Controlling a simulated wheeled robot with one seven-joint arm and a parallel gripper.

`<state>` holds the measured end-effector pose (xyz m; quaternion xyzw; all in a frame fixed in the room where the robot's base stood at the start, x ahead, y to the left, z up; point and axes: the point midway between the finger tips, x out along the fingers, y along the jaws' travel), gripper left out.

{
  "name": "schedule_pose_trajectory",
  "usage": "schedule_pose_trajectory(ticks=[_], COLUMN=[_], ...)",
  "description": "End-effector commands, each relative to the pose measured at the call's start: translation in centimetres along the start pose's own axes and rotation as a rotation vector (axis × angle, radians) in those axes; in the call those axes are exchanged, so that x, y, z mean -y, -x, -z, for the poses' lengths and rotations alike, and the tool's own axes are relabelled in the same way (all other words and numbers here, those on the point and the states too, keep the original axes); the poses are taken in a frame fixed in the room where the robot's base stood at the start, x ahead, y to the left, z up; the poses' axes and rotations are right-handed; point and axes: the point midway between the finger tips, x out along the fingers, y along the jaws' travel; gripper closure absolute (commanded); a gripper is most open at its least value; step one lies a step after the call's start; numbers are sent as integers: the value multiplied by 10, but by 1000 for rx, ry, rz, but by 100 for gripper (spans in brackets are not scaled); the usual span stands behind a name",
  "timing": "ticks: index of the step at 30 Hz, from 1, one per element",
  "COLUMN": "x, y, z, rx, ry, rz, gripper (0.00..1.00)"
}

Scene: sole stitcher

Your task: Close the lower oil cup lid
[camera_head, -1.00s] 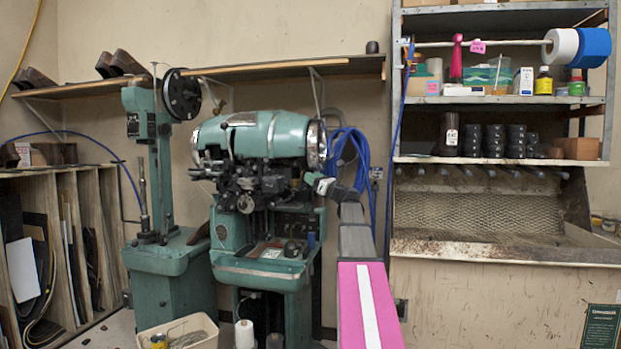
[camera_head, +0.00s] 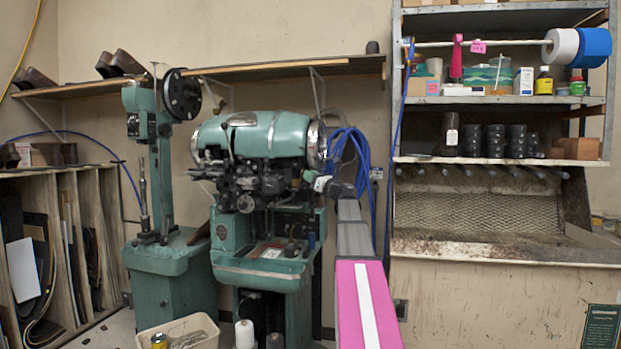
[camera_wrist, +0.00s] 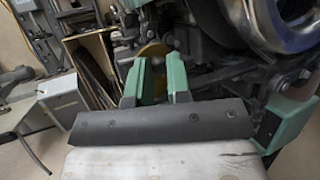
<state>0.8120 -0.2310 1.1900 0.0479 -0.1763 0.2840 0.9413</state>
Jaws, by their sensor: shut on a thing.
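The green sole stitcher (camera_head: 255,140) stands in the middle of the head view, with a large green barrel above dark metal parts. My gripper (camera_wrist: 157,66) has green fingers that reach in beside the machine's dark parts in the wrist view. A brass-coloured rounded part (camera_wrist: 152,50) shows at the fingertips, and my gripper is shut on it. It may be the lower oil cup lid, but its hinge and the cup are hidden, and I cannot tell how far it is tilted.
The shiny metal rim (camera_wrist: 262,25) of the barrel is close on the right in the wrist view. Blue hoses (camera_head: 352,150) hang behind my arm. A second green machine (camera_head: 160,200) stands to the left. A shelf unit (camera_head: 500,100) is on the right.

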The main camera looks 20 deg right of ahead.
Motion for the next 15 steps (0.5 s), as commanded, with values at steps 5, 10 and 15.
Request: schedule_pose_trajectory(ticks=[5, 10, 15], x=[1, 0, -1], y=[-3, -8, -14], z=[-4, -8, -12], rx=[-74, -192, -339], ry=[31, 78, 133], rz=[-10, -29, -53], gripper=[100, 100, 100])
